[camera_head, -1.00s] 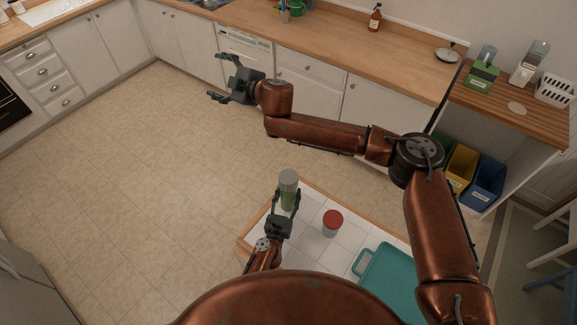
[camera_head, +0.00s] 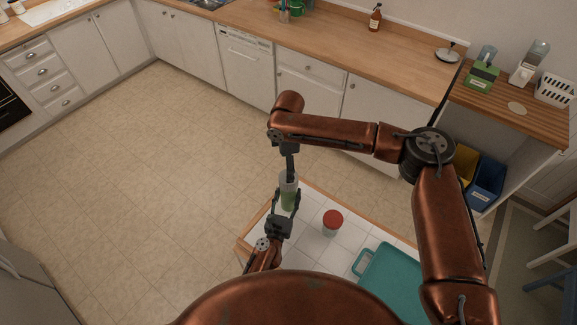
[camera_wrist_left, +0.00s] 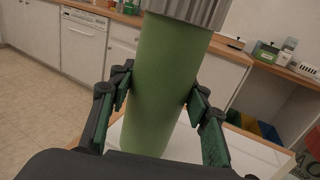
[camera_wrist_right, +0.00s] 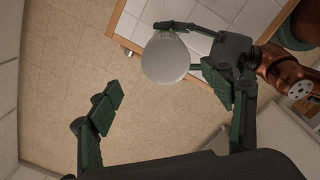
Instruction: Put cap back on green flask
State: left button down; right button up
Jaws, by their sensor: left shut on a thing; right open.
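The green flask (camera_head: 289,200) stands upright at the near table's far left corner. My left gripper (camera_head: 285,208) is shut around its body; the left wrist view shows a finger on each side of the green flask (camera_wrist_left: 155,85). A grey ridged metal cap (camera_wrist_left: 190,8) sits on the flask's top in that view; whether it is fully seated cannot be told. From above, the cap shows as a pale round disc (camera_wrist_right: 165,58) in the right wrist view. My right gripper (camera_wrist_right: 160,92) is open above the flask, pointing down, with the cap just ahead between its spread fingers, not gripped.
A red-lidded jar (camera_head: 332,222) and a teal tray (camera_head: 385,280) are on the white tiled table (camera_head: 305,253), right of the flask. Counters with bottles and a green box (camera_head: 481,76) line the back. Open floor lies left.

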jog(key=shift+s+d, duration=0.2)
jog(key=shift+s, duration=0.2)
jog(key=shift+f, duration=0.1)
jog(key=shift+f, duration=4)
jog(key=shift+c, duration=0.3)
jog(key=c, duration=1.3)
jog(key=o, duration=1.4)
jog(key=shift+c, duration=0.2)
jog(key=shift+w+r, duration=0.1)
jog(key=shift+r, duration=0.05)
